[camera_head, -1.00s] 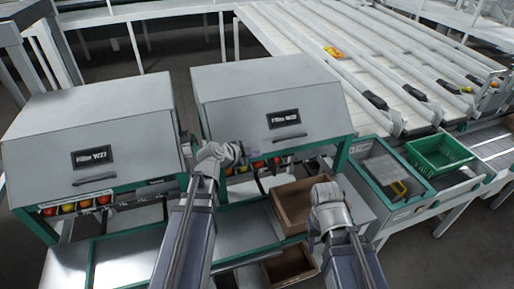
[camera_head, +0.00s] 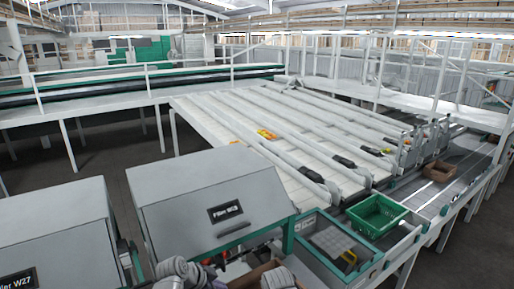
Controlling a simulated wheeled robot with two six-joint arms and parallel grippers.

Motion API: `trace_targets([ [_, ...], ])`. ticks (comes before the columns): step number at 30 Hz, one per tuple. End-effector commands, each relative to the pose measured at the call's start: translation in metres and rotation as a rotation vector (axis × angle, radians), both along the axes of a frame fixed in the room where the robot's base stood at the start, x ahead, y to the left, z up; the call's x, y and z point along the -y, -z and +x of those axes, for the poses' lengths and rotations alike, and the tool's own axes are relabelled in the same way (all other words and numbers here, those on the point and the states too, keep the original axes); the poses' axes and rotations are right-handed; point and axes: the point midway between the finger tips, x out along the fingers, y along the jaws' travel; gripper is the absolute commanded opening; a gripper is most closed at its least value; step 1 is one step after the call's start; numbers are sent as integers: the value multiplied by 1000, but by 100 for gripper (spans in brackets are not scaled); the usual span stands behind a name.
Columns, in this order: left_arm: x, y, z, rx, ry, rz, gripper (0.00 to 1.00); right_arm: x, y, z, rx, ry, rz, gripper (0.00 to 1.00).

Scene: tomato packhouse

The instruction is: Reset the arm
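My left arm's wrist and gripper (camera_head: 206,272) show at the bottom edge, in front of the filler labelled W28 or similar. The fingers are too small and cut off to tell open from shut. My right arm's wrist and gripper (camera_head: 278,279) show at the bottom edge, over a brown crate (camera_head: 254,274) that is mostly cut off. Its fingers are hidden behind the wrist. Most of both arms lies below the picture.
Two grey filler machines (camera_head: 200,196) stand close in front. A green crate (camera_head: 377,217) sits right of them, and another brown crate (camera_head: 440,171) stands farther back on the conveyor (camera_head: 428,195). White sloping lanes (camera_head: 290,135) fill the middle. Dark floor is clear at left.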

Motion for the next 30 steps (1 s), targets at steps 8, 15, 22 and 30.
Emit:
trace_targets([
  [8,57,39,-79,-462,-311,145,0,0,0,0,0,0,0,50],
  [15,63,43,-118,-583,-614,304,0,0,0,0,0,0,0,50],
  [22,62,42,-127,-593,-716,347,0,0,0,0,0,0,0,50],
  [30,62,42,-127,-593,-718,346,0,0,0,0,0,0,0,50],
])
